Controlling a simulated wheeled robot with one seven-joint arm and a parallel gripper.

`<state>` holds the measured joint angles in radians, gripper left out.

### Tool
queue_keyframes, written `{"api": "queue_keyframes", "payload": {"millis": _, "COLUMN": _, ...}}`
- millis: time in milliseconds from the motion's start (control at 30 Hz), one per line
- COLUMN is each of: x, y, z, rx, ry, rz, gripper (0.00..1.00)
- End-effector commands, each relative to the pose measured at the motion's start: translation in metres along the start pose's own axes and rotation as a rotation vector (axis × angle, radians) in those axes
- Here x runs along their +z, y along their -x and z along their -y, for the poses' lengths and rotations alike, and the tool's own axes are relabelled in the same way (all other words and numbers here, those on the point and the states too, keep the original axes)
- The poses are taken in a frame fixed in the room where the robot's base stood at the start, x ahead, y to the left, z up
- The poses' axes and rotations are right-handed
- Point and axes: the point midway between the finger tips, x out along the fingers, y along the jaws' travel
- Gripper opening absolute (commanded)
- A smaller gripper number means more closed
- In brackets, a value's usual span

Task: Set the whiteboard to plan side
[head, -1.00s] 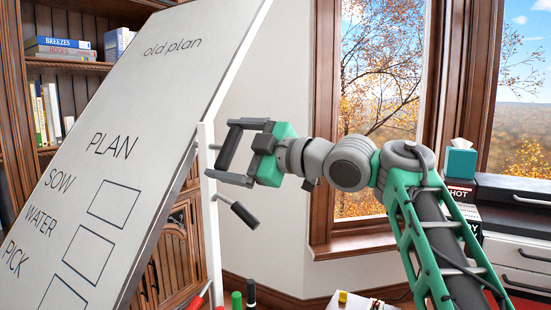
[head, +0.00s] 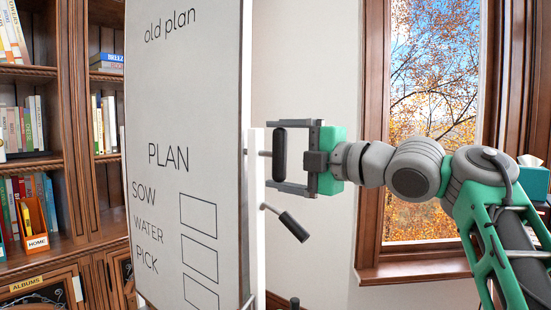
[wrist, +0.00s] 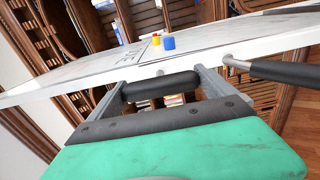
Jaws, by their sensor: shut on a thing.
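The whiteboard (head: 180,100) stands nearly upright in the head view, its face reading "old plan", "PLAN", "SOW", "WATER" and "PICK" beside empty boxes. A white post (head: 257,200) stands at its right edge. My gripper (head: 281,155) is beside that edge, shut on a dark grip handle (head: 280,153) that joins the board side by a short rod. In the wrist view the handle (wrist: 160,86) lies between the two fingers, with the board's edge (wrist: 200,60) just beyond. A second dark handle (head: 294,226) slants down below my gripper and also shows in the wrist view (wrist: 290,72).
A bookcase (head: 66,150) fills the left behind the board. A window (head: 430,130) and its sill lie behind my arm. A teal tissue box (head: 533,178) is at the far right. Small yellow (wrist: 155,39) and blue (wrist: 168,42) items show beyond the board's edge.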

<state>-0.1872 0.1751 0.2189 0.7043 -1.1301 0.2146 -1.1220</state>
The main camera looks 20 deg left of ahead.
Motion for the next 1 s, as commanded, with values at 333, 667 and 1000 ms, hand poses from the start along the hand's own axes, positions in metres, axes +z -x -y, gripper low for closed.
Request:
{"api": "queue_keyframes", "payload": {"millis": 333, "x": 0.001, "y": 0.001, "z": 0.0, "rx": 0.0, "ry": 0.008, "rz": 0.0, "gripper": 0.22}}
{"api": "queue_keyframes", "payload": {"millis": 667, "x": 0.001, "y": 0.001, "z": 0.0, "rx": 0.0, "ry": 0.007, "rz": 0.001, "gripper": 1.0}}
{"api": "queue_keyframes", "payload": {"millis": 1000, "x": 0.002, "y": 0.046, "z": 0.0, "rx": 0.0, "ry": 0.01, "rz": 0.007, "gripper": 1.0}}
